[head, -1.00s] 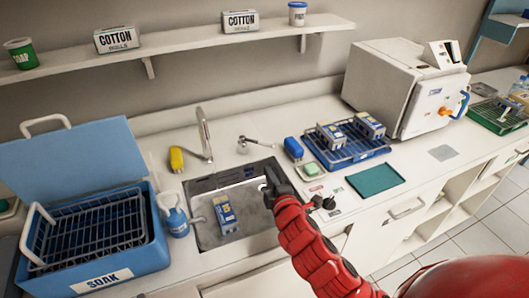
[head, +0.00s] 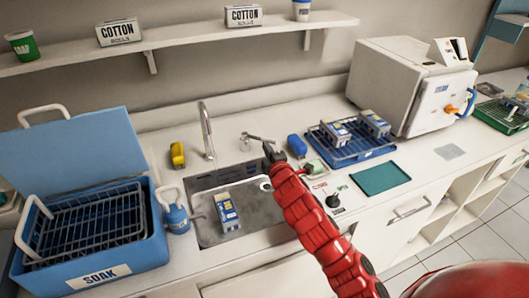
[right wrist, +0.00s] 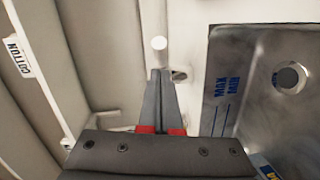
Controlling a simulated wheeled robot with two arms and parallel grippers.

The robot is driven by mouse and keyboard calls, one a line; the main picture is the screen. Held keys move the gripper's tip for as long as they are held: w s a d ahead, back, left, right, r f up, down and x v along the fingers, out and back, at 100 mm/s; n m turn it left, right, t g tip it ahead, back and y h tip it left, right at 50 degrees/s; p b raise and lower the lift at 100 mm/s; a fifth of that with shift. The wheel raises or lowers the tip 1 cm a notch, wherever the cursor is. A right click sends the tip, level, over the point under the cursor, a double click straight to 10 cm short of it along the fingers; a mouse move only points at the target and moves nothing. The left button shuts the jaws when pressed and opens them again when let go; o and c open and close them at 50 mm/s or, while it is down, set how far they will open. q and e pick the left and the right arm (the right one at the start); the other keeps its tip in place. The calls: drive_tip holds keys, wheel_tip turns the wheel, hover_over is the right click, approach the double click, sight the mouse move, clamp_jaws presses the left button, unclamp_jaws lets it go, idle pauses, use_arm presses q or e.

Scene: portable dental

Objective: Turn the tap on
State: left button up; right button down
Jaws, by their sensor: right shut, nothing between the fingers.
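The tap's curved metal spout (head: 207,130) stands behind the sink (head: 240,240). Its lever handle (head: 256,137) sticks out from the counter to the right of the spout. My right gripper (head: 267,148) is shut and empty, just in front of the lever's right end in the head view. My left gripper is not in view.
A blue-and-white pack (head: 227,212) lies in the sink. A yellow object (head: 178,155) sits behind the sink; a blue object (head: 297,146) and blue rack (head: 352,155) are right of the lever.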

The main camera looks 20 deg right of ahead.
sight(275, 142)
drive_tip(key=shift+w+d+f, duration=0.1)
drive_tip(key=shift+w+d, duration=0.25)
drive_tip(key=d+p, duration=0.1)
drive_tip(key=w+d+p, duration=0.1)
drive_tip(key=shift+w+d+p, duration=0.25)
drive_tip(key=shift+p, duration=0.15)
drive_tip(key=shift+d, duration=0.25)
drive_tip(key=shift+a, duration=0.1)
